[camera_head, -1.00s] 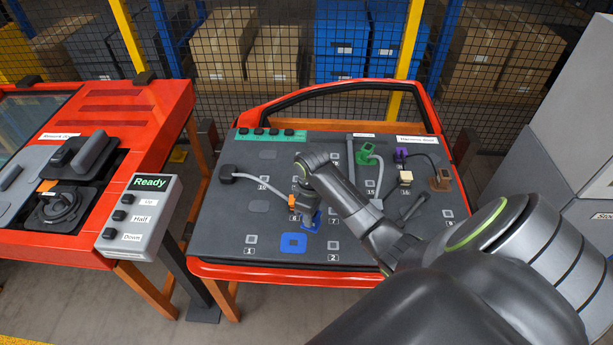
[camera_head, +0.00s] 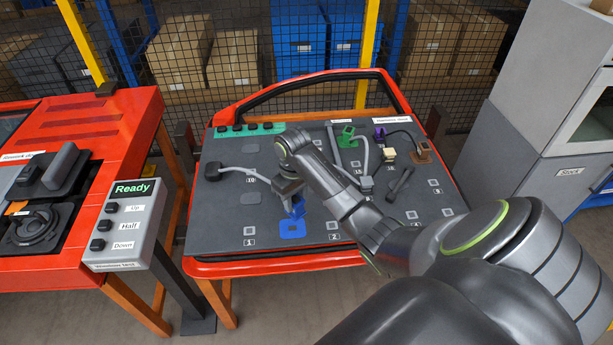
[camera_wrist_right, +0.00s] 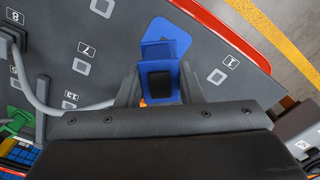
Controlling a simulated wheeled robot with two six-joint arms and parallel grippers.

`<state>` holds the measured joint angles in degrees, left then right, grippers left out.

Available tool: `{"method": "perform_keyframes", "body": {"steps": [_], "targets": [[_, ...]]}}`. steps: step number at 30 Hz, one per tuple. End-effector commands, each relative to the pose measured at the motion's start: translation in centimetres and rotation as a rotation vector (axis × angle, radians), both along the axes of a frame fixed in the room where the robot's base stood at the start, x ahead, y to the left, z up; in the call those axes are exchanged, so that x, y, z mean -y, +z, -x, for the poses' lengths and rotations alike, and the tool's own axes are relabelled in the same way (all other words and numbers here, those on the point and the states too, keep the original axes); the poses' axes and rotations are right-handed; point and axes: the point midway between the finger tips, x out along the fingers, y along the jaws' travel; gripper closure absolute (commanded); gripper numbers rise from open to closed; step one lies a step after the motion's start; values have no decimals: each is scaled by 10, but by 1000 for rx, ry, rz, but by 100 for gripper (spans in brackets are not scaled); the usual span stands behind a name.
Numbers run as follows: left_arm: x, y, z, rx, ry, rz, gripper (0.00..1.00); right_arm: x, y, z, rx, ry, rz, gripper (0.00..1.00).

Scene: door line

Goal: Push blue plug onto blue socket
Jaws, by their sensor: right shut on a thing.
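The blue plug (camera_head: 297,207) is held in my right gripper (camera_head: 291,196), just over the far side of the blue socket (camera_head: 292,230). The socket is a flat blue pad with a dark centre on the grey door panel. In the right wrist view the plug (camera_wrist_right: 158,58) sits between the two fingers (camera_wrist_right: 158,86) and covers part of the blue socket pad (camera_wrist_right: 178,33). Whether the plug touches the socket I cannot tell. A grey cable (camera_head: 254,174) runs from a dark block on the left to the gripper. My left gripper is out of view.
The grey panel (camera_head: 233,213) fills the red door (camera_head: 262,268). Green (camera_head: 347,133), purple (camera_head: 380,133) and brown (camera_head: 421,152) parts sit on its far right. A Ready button box (camera_head: 126,222) stands left of the door. The near panel by the socket is clear.

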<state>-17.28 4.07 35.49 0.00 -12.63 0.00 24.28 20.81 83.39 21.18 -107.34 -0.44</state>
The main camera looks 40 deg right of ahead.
Motion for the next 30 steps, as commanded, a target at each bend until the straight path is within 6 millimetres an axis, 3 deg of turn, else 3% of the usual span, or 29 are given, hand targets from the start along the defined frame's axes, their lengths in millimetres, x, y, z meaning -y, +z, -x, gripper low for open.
{"method": "perform_keyframes", "body": {"steps": [3, 15, 30], "targets": [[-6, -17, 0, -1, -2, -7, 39, -11, -6, -7, 2, -110, -1, 100], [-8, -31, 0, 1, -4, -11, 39, -10, -52, -6, -2, -101, -1, 100], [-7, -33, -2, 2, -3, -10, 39, -9, -59, -6, 0, -100, -1, 100]]}}
